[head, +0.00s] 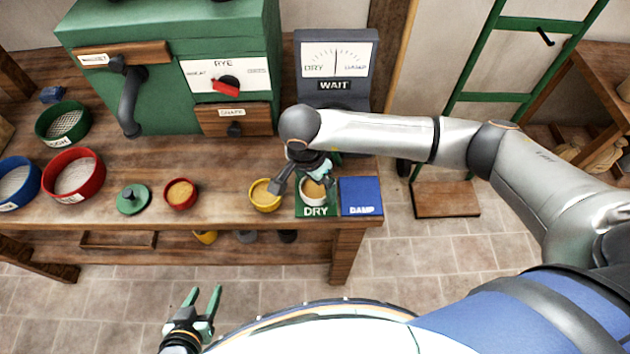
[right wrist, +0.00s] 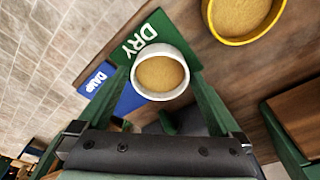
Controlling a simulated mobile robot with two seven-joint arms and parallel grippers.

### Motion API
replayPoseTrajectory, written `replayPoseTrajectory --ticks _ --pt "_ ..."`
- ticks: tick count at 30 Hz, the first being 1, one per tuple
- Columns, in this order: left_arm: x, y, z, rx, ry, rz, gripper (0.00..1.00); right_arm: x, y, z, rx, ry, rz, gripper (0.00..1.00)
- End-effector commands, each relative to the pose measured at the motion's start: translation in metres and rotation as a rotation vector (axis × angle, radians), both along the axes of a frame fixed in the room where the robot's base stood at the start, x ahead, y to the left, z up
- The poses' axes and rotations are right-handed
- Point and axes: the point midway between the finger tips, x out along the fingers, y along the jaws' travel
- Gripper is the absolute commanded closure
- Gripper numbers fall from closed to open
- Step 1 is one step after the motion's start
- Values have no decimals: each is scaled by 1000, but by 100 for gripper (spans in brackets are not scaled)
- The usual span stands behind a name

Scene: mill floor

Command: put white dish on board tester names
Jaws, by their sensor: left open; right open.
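The white dish (head: 313,199) with tan grain stands upright on the green DRY board (head: 316,211); the right wrist view also shows the dish (right wrist: 160,94) and the DRY board (right wrist: 128,45). The blue DAMP board (head: 361,196) lies just right of it and is empty. The tester (head: 336,70) behind reads WAIT, with its needle near mid-scale. My right gripper (head: 301,180) is open, its fingers on either side of the dish in the right wrist view; whether they touch it is unclear. My left gripper (head: 204,304) is open and empty, over the floor in front of the bench.
A yellow dish (head: 265,195) with grain stands close left of the DRY board. A red dish (head: 181,194), a green lidded piece (head: 133,199) and several sieves (head: 73,175) stand farther left. The green mill (head: 172,65) stands at the back. The bench's right edge is near the DAMP board.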

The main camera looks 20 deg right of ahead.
Motion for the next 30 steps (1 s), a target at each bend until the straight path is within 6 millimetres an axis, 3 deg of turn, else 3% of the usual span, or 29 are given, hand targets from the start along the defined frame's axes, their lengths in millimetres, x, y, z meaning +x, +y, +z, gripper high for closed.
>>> replayPoseTrajectory --ticks 8,21,30 --pt "0 0 3 0 -2 0 50 0 2 16 2 -4 1 0" --pt "0 0 -7 0 -1 0 50 -6 14 104 1 -5 2 0" --pt "0 0 -8 0 0 0 50 -9 16 122 -1 0 0 0"
